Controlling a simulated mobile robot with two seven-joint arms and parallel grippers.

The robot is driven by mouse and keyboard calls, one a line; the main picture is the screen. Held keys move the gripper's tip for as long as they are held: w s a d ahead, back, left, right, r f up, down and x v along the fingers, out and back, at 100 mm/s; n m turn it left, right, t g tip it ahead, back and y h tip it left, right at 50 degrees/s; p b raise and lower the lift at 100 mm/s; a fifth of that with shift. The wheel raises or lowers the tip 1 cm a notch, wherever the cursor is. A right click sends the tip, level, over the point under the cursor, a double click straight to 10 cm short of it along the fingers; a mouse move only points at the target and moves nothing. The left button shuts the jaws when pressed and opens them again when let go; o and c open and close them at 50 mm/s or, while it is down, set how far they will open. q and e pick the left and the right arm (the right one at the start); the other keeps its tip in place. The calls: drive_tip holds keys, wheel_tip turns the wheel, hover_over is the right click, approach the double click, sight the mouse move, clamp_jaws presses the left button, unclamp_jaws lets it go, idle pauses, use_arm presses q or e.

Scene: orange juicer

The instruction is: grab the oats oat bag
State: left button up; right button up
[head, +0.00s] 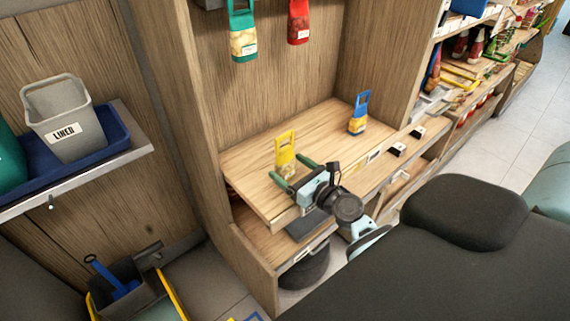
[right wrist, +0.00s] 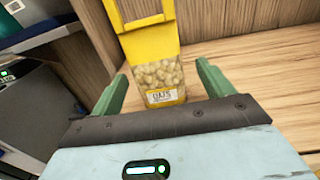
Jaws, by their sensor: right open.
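The oats bag (head: 285,157) is yellow with a loop handle and stands upright on the wooden shelf (head: 251,183). In the right wrist view the oats bag (right wrist: 163,84) shows a clear window with pale contents and a label. My right gripper (head: 294,173) is open, with its green fingers pointing at the bag. In the right wrist view the right gripper's fingertips (right wrist: 162,72) lie to either side of the bag's lower part, apart from it. My left gripper is not in view.
A blue-handled bag (head: 358,115) stands further right on the shelf. A green bag (head: 243,32) and a red bag (head: 298,20) hang above at the back. Wooden side walls bound the shelf. A grey bin (head: 62,115) sits in a blue tray at the left.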

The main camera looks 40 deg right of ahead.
sight(280, 161)
drive_tip(key=w, duration=0.4)
drive_tip(key=shift+w+a, duration=0.15)
drive_tip(key=shift+a, duration=0.2)
drive_tip(key=c, duration=1.1)
drive_tip(key=shift+r, duration=0.1)
